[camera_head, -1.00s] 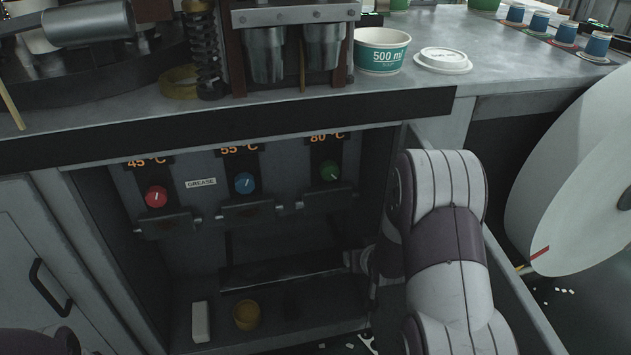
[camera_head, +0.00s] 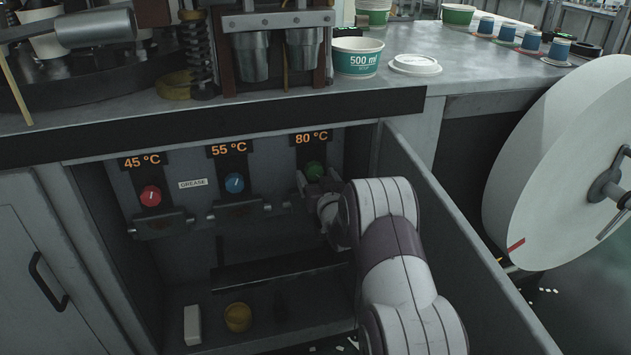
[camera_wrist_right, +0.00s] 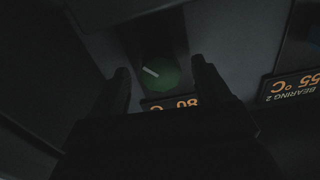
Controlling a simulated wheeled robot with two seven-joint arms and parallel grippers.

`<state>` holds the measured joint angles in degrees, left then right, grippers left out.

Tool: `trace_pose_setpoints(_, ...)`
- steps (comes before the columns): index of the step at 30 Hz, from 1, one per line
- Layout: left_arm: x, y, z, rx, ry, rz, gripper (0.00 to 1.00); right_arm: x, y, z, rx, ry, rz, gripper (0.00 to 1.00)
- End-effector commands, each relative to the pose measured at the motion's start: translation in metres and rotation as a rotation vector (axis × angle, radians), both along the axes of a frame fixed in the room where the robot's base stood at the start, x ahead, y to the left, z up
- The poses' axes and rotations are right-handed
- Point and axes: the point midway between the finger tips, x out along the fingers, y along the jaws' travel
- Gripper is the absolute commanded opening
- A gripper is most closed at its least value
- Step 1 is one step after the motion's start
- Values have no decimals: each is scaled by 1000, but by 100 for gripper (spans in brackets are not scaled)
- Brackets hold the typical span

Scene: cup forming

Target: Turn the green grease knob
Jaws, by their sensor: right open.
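The green knob (camera_head: 315,171) sits under the 80 °C display (camera_head: 312,137) inside the open cabinet. It also shows in the right wrist view (camera_wrist_right: 160,73), with a pale slanted pointer line on its face. My right gripper (camera_head: 314,180) is right at the green knob in the head view, partly covered by my own arm. In the right wrist view its two dark fingers (camera_wrist_right: 160,72) are spread apart, with the knob between and just beyond their tips. I cannot tell whether they touch it. My left gripper is not in view.
A red knob (camera_head: 151,195) and a blue knob (camera_head: 234,183) sit left of the green one, with a GREASE label (camera_head: 193,183) between them. The open cabinet door (camera_head: 450,225) stands right of my arm. A yellow cup (camera_head: 238,317) and white block (camera_head: 192,325) are on the cabinet floor.

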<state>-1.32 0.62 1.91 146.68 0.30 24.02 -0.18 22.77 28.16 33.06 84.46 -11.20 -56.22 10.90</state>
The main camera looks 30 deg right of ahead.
Motion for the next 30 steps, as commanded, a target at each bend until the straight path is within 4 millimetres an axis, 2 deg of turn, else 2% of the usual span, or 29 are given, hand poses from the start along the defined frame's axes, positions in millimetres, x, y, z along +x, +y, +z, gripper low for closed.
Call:
trace_pose_setpoints(3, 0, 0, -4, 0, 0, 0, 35, 10, -2, 0, 0, -1, 0, 76)
trace_pose_setpoints(11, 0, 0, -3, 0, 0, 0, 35, 13, -3, 1, 0, 1, -1, 76)
trace_pose_setpoints(12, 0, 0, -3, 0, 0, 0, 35, 13, -3, 1, 0, 1, -1, 69)
trace_pose_setpoints(14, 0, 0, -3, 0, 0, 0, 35, 13, -3, 1, 0, 1, -1, 50)
trace_pose_setpoints(15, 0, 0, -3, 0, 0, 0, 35, 13, -3, 1, 0, 1, -1, 37)
trace_pose_setpoints(17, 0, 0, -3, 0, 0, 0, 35, 13, -3, 1, 0, 1, -1, 20)
trace_pose_setpoints(25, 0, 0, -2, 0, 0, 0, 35, 12, -3, 1, 20, -4, -1, 20)
trace_pose_setpoints(30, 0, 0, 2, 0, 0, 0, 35, 12, -3, 1, 90, -20, -1, 20)
